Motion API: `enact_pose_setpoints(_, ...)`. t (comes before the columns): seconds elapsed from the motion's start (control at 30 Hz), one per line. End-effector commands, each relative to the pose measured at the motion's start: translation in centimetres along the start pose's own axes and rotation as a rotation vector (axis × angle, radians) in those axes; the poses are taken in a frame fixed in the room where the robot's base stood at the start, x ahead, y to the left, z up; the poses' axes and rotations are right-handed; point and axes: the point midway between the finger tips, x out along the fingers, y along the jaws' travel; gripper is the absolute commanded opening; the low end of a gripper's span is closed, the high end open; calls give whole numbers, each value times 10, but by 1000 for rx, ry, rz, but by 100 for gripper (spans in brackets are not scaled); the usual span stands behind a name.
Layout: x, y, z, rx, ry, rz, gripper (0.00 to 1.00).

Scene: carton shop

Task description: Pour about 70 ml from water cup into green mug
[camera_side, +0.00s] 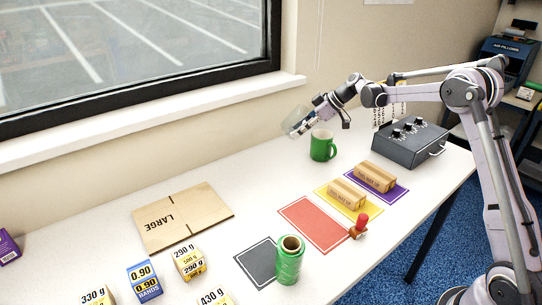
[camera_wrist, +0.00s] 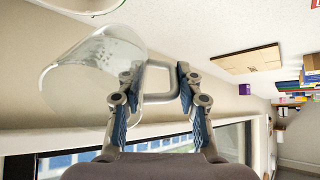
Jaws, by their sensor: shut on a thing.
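The water cup (camera_side: 294,119) is clear and tilted in the side view, held in the air above and to the left of the green mug. It fills the upper left of the wrist view (camera_wrist: 85,65). My gripper (camera_side: 308,123) is shut on its handle, with a blue finger pad on each side of the handle in the wrist view (camera_wrist: 157,85). The green mug (camera_side: 321,148) stands upright on the table. A curved pale rim is cut off at the top left of the wrist view; I cannot tell whether it is the mug. The water level is unclear.
A grey control box (camera_side: 409,143) stands to the mug's right. Two small cartons (camera_side: 346,193) lie on coloured mats in front. The wall and window sill (camera_side: 150,105) run behind the table.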

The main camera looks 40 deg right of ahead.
Motion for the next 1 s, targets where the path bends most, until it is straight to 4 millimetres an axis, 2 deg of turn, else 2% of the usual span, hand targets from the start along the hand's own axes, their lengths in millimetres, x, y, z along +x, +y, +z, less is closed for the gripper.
enact_pose_setpoints(0.3,31,-2,4,-8,-196,-4,0)
enact_pose_setpoints(0.5,44,-2,0,-11,-334,-4,0)
enact_pose_setpoints(1.0,67,-2,-5,-13,-593,-4,0)
